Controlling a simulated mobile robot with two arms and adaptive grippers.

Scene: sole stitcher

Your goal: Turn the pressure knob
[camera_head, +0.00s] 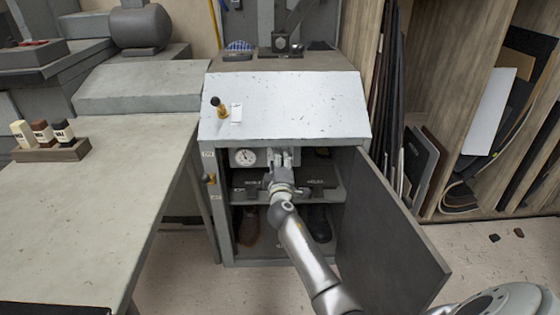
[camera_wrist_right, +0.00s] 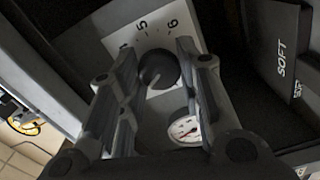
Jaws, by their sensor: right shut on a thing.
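The pressure knob (camera_wrist_right: 158,70) is a dark round knob on a pale dial plate (camera_wrist_right: 178,22) marked with numbers such as 5 and 6. In the right wrist view it sits between the two fingers of my right gripper (camera_wrist_right: 160,75), which is shut on it. In the head view my right gripper (camera_head: 284,160) reaches into the upper part of the open cabinet and hides the knob. A white pressure gauge (camera_head: 243,157) is left of the gripper; it also shows in the right wrist view (camera_wrist_right: 184,130). My left gripper is not in view.
The cabinet door (camera_head: 390,240) stands open at the right of my arm. A shelf (camera_head: 330,196) with dark boxes lies below the gripper, and shoes (camera_head: 249,226) stand beneath it. A workbench (camera_head: 90,190) fills the left. A brass lever (camera_head: 219,106) stands on the sloped top.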

